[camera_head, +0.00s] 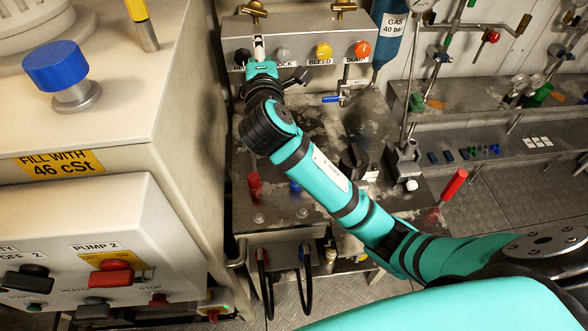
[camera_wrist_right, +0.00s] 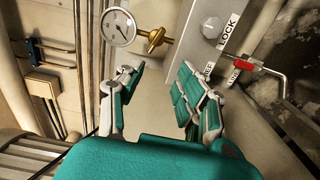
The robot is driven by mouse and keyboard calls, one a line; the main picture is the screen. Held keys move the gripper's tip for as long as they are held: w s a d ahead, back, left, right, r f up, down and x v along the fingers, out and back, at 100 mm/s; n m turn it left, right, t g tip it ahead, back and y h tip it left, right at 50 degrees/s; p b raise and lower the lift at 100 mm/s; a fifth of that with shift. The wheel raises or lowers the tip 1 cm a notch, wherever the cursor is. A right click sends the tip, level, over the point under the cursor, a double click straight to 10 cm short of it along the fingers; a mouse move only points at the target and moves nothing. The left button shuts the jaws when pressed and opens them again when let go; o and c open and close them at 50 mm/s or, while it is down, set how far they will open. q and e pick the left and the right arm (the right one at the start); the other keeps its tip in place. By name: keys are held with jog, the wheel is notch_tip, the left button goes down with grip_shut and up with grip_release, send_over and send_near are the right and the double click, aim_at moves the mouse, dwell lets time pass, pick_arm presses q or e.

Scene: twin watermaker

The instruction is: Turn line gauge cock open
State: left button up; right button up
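A brass cock (camera_wrist_right: 155,40) sits beside a round white-faced gauge (camera_wrist_right: 117,27) at the top of the right wrist view. In the head view, two brass valves stand on top of the steel panel, one at the left (camera_head: 255,10) and one at the right (camera_head: 343,9). I cannot tell for certain which is the line gauge cock. My right gripper (camera_wrist_right: 163,78) is open, with nothing between its fingers. The cock appears beyond its fingertips, apart from them. In the head view, the right gripper (camera_head: 260,48) is at the panel's left front, partly hidden by its wrist. My left gripper is out of view.
The panel carries grey, yellow (camera_head: 323,51) and orange (camera_head: 362,49) knobs. A blue-handled lever (camera_head: 330,99) is below it. A red-handled lever (camera_wrist_right: 243,66) is right of the fingers. A blue gas cylinder (camera_head: 393,35) stands right of the panel; a pale cabinet (camera_head: 150,100) is at left.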

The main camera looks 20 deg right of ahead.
jog(key=s+d+f+m+g+y, duration=0.1)
jog(key=s+f+m+g, duration=0.2)
jog(key=f, duration=0.8)
jog(key=s+d+f+m+g+y, duration=0.1)
jog(key=s+f+m+g, duration=0.2)
jog(key=s+f, duration=0.5)
notch_tip(320, 180, down, 4)
jog(key=shift+s+d+f+g+y+b, duration=0.2)
jog(key=shift+s+g+y+b, duration=0.1)
jog(key=shift+g, duration=0.2)
